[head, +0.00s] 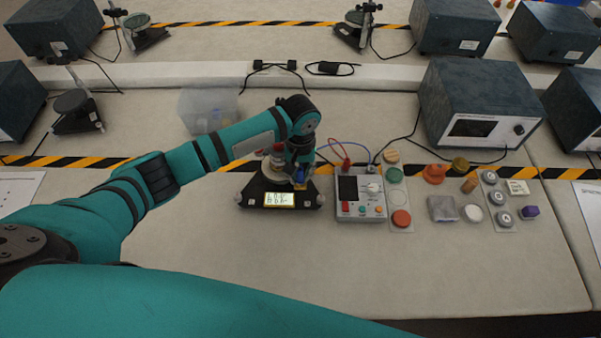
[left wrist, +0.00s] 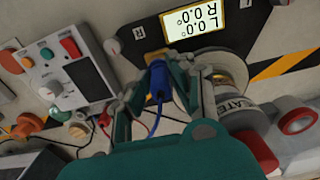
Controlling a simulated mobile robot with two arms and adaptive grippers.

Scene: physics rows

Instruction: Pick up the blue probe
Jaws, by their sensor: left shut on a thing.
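The blue probe (left wrist: 157,88) is between the fingers of my left gripper (left wrist: 156,62) in the left wrist view, and the gripper is shut on it. A blue wire runs down from the probe. In the head view the blue probe (head: 300,176) is a small patch at the tip of my left gripper (head: 299,179), partly hidden by the fingers. The gripper is over the black instrument (head: 252,196) with the lit display, by its right side. I cannot tell whether the probe touches the instrument. My right gripper is not in view.
Right of the instrument stands a grey meter (head: 347,211) with a red plug (head: 347,163) and wires. Coloured discs and small weights lie further right. A large dark box (head: 480,95) stands behind. A clear bin (head: 207,105) is back left. The front of the table is clear.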

